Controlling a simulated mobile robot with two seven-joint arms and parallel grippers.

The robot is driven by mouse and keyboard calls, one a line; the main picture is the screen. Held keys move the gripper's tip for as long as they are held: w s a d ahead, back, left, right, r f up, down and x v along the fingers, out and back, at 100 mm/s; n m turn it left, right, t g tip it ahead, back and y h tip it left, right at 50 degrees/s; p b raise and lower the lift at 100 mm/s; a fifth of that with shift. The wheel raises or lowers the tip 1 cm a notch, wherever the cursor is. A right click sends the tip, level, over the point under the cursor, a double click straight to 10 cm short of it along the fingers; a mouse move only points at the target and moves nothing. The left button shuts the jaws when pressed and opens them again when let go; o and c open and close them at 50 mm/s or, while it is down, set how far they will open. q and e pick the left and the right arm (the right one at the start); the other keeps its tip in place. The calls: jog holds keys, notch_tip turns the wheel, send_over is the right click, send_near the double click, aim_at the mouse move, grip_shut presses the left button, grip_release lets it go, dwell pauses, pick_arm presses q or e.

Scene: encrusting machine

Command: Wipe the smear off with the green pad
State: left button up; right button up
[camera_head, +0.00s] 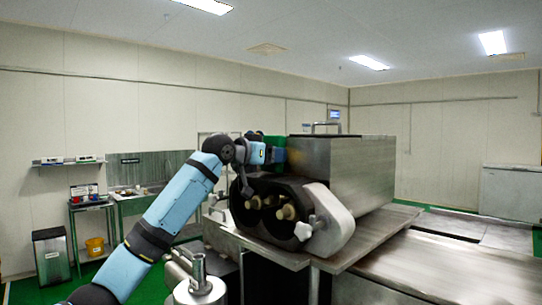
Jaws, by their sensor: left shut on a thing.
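My left arm reaches up from the bottom left to the steel encrusting machine (345,165). My left gripper (272,153) is beside the near left edge of the machine's steel box, above the dark front housing. It is shut on the green pad (275,142), which shows as a small green patch at the box's left end. I cannot tell whether the pad touches the steel. My right gripper is out of view.
The dark front housing (262,205) has brass-coloured nozzles and a pale clamp plate (330,220) with knobs. A steel table (440,270) spreads to the right. A sink bench, a bin (50,255) and a yellow bucket (95,246) stand at the left.

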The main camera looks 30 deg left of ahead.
pick_arm(q)
jog(key=shift+f+b+v, duration=0.2)
jog(key=shift+b+v, duration=0.05)
jog(key=shift+v, duration=1.25)
jog(key=shift+f+b+v, duration=0.2)
jog(key=shift+v, duration=1.3)
jog(key=shift+s, duration=0.1)
jog(key=v, duration=0.2)
jog(key=shift+s+a+f, duration=0.1)
jog(key=shift+s, duration=0.3)
jog(key=shift+t, duration=0.5)
jog(key=p+x, duration=0.1)
jog(key=x, duration=0.4)
jog(key=shift+w+d+t+h, duration=0.15)
jog(key=shift+w+d, duration=0.05)
jog(key=shift+w, duration=0.35)
jog(key=shift+w+d+t+h, duration=0.15)
jog(key=shift+w+d, duration=0.05)
jog(key=shift+w, duration=0.35)
jog(key=shift+w+d, duration=0.1)
jog(key=shift+x, duration=1.05)
